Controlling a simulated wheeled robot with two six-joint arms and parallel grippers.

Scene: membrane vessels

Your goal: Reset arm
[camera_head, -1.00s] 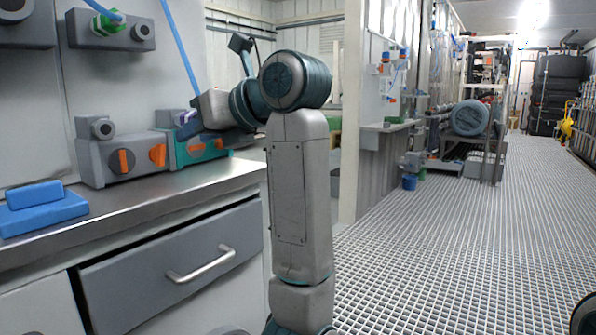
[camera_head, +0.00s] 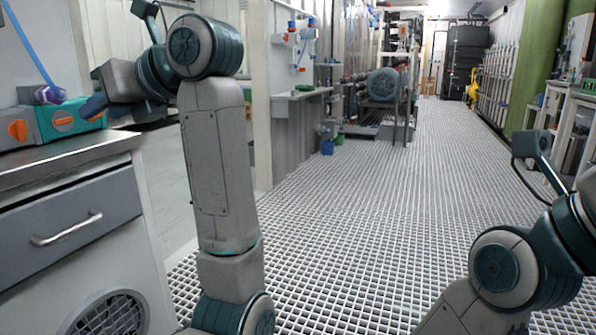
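My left arm stands up in the left half of the head view and bends left at the top. Its gripper (camera_head: 95,105) points left, close to the teal box (camera_head: 75,120) with an orange knob at the counter's end. Its dark fingertips are small and seen from the side, so I cannot tell whether they are open or shut, or whether they touch the box. My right arm is at the lower right, bent up and to the right.
A steel-topped counter (camera_head: 70,160) with a grey drawer (camera_head: 70,225) is at the left. A wide grating floor (camera_head: 370,200) lies clear ahead. A pump motor (camera_head: 383,84) stands farther back. White racks (camera_head: 580,110) line the right side.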

